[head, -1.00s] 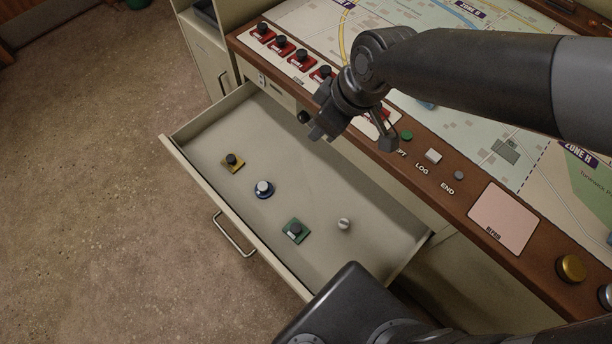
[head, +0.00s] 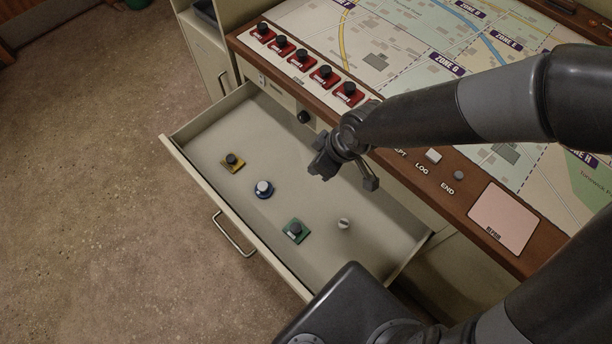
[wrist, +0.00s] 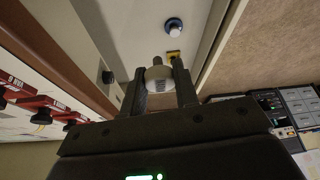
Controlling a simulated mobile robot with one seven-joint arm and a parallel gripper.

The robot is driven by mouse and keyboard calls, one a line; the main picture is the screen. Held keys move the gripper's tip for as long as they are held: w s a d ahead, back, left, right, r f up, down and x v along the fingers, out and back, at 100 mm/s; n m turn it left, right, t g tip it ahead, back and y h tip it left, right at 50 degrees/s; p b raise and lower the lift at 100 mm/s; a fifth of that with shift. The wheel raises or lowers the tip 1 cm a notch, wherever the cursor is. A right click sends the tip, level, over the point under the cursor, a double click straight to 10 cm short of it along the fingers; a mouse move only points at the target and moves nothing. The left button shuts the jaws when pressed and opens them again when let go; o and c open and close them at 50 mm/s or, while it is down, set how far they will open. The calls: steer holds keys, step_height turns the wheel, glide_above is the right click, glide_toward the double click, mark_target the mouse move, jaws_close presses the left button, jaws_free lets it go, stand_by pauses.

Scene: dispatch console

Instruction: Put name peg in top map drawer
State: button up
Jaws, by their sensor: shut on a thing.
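A pale drawer (head: 345,200) is pulled out from under the console, and I take it as the top map drawer. My gripper (head: 346,176) is above its inner side, near the console edge. In the wrist view my gripper (wrist: 160,88) is shut on a pale rounded piece (wrist: 158,76) with a darker stem on top, likely the name peg. The arm and fingers hide this piece in the head view.
In the drawer lie a yellow piece (head: 232,161), a blue round piece (head: 263,189), a green piece (head: 295,230) and a small silver knob-like piece (head: 344,223). Red pegs (head: 325,76) line the console's edge. Bare drawer floor shows between the pieces.

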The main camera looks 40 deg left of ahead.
step_height(320, 180, down, 16)
glide_above(275, 207)
steer(key=d, duration=0.2)
steer(key=f, duration=0.7)
steer(key=shift+w+a+f, duration=0.15)
steer(key=shift+w+a, duration=0.05)
steer(key=shift+a, duration=0.05)
steer(key=shift+f, duration=2)
steer(key=shift+f, duration=0.1)
steer(key=o, duration=0.9)
steer(key=shift+o, duration=0.2)
steer(key=s+v, duration=0.1)
steer(key=v, duration=1.1)
steer(key=shift+w, duration=0.45)
